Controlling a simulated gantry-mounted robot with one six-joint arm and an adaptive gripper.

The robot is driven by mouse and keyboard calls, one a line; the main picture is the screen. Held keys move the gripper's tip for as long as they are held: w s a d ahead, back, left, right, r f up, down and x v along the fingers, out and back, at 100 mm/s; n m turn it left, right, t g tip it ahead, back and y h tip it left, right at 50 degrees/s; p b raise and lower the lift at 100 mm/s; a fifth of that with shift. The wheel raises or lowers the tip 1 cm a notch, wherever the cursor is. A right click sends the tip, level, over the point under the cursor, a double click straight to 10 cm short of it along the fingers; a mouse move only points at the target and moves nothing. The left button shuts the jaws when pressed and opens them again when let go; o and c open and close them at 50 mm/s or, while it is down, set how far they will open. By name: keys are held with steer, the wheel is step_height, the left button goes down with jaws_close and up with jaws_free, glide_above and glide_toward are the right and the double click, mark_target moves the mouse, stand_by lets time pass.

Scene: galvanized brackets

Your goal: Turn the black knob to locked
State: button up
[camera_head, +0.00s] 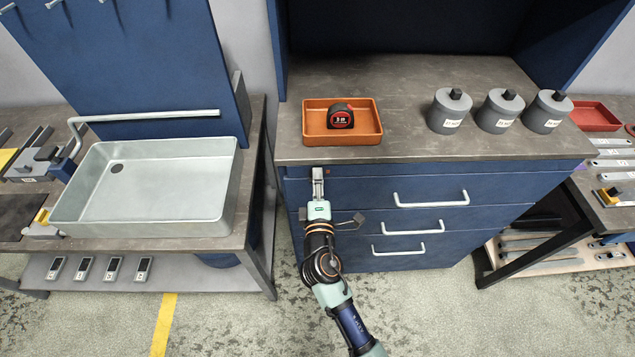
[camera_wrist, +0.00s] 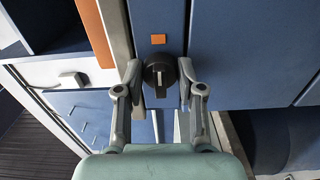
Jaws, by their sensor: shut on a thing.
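The black knob (camera_wrist: 160,66) shows in the wrist view on a blue cabinet panel. A pale pointer line on it runs up and down in that picture. In the head view my gripper (camera_head: 318,176) reaches the upper left front of the blue drawer cabinet (camera_head: 360,190), just under the worktop, and hides the knob.
An orange tray (camera_head: 312,138) with a tape measure (camera_head: 341,117) stands on the worktop above my gripper. Several grey canisters (camera_head: 449,112) stand to the right. Drawer handles (camera_head: 431,199) stick out right of my arm. A metal sink (camera_head: 150,225) is at left.

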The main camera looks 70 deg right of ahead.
stand_by(0.3)
steer(key=o, duration=1.1)
steer(key=shift+o, duration=0.2)
steer(key=shift+a, duration=0.1)
steer(key=v, duration=1.2)
